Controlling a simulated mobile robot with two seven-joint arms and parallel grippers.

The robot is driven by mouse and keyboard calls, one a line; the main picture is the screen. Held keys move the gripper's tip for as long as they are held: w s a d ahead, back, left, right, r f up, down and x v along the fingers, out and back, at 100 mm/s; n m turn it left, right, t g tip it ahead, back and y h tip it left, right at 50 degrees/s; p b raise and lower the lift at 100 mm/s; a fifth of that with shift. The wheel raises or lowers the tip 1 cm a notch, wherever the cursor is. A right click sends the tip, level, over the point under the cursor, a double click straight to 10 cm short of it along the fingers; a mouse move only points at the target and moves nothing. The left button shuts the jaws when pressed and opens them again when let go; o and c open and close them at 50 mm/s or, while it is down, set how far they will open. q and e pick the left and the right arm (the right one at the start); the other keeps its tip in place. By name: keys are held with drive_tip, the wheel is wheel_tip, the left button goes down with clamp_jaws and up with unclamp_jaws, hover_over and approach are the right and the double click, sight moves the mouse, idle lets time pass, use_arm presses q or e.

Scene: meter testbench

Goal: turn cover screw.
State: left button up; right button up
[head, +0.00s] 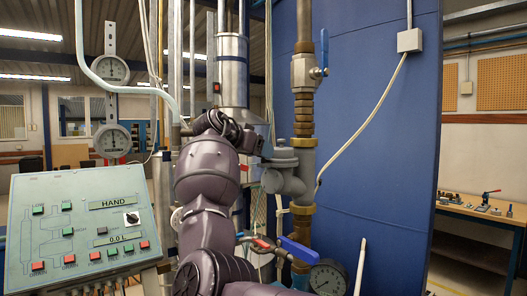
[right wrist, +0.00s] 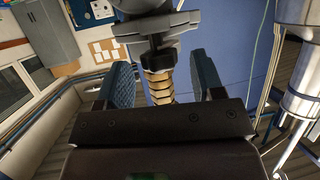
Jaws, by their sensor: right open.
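The grey meter body (head: 288,180) stands on the vertical pipe in the middle of the head view, with a round grey cap (head: 285,153) on top. I cannot make out a separate cover screw. My right arm rises in front and left of it, and its gripper is mostly hidden there. In the right wrist view my right gripper (right wrist: 164,80) is open, with a blue pad on each side. A grey fitting (right wrist: 160,28) lies beyond the tips, and a ribbed brass part (right wrist: 160,88) shows in the gap. Nothing is held. My left gripper is not in view.
A blue-handled valve (head: 303,71) sits above the meter body. Another blue lever (head: 299,250) and a pressure gauge (head: 327,278) are below it. A control panel (head: 80,225) stands at the left. A blue wall (head: 385,150) is close behind on the right.

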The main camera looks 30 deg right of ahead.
drive_tip(key=shift+d, duration=0.1)
idle(0.3)
drive_tip(key=c, duration=0.9)
drive_tip(key=shift+t+b, duration=0.3)
drive_tip(key=shift+t, duration=0.1)
drive_tip(key=shift+s+d+n+t+y+b, duration=0.2)
drive_tip(key=shift+n+t+y+b, duration=0.1)
drive_tip(key=shift+n+t+y, duration=0.75)
drive_tip(key=shift+s+d+n+t+y+b, duration=0.25)
drive_tip(key=shift+n+t+y, duration=0.35)
drive_tip(key=shift+n+t, duration=0.8)
drive_tip(key=shift+s+a+n+t+y+b, duration=0.1)
drive_tip(key=shift+n+t+y+b, duration=0.25)
drive_tip(key=shift+n+t+y, duration=0.85)
drive_tip(key=shift+n+h, duration=0.25)
drive_tip(key=shift+n, duration=0.1)
drive_tip(key=shift+g, duration=0.25)
